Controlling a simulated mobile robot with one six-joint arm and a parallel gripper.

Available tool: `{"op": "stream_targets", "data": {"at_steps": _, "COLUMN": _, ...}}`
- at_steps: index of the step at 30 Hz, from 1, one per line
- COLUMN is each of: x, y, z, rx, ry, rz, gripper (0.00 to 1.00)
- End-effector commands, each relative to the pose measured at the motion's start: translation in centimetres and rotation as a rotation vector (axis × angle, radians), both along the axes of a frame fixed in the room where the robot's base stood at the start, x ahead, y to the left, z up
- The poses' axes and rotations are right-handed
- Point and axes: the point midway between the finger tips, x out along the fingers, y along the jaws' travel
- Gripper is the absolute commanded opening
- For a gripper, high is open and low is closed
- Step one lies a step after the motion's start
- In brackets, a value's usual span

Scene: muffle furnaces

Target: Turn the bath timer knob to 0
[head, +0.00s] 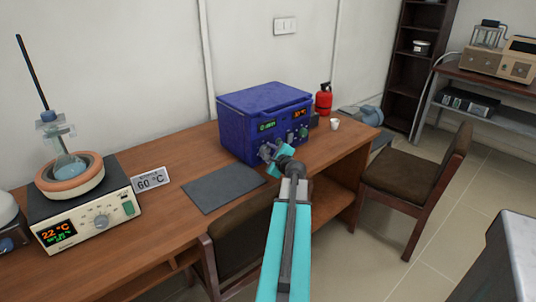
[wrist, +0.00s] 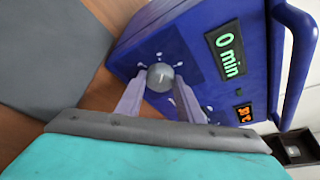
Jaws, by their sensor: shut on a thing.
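The blue bath (head: 232,132) stands on the wooden bench. Its front carries a green display (wrist: 226,52) that reads "0 min" and an orange display (wrist: 243,114). The grey, round timer knob (wrist: 160,77) is on the front panel beside the green display, with pale marks around it. My gripper (head: 270,154) reaches the lower left of the bath's front in the head view and hides the knob there. In the wrist view my gripper (wrist: 161,88) has its two fingers on either side of the knob, shut on it.
A dark grey mat (head: 222,188) lies in front of the bath. A red extinguisher (head: 324,100) and white cup (head: 335,125) are right of the bath. A chair (head: 400,180) stands at right.

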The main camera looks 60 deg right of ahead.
Motion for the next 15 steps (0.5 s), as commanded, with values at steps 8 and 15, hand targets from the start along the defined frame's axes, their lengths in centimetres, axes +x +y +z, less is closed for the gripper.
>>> {"op": "stream_targets", "data": {"at_steps": 8, "x": -0.03, "y": 0.01, "z": -0.01, "rx": 0.0, "ry": 0.0, "rz": 0.0, "gripper": 0.42}}
{"op": "stream_targets", "data": {"at_steps": 15, "x": -0.01, "y": 0.01, "z": -0.01, "rx": 0.001, "ry": 0.001, "rz": 0.001, "gripper": 0.53}}
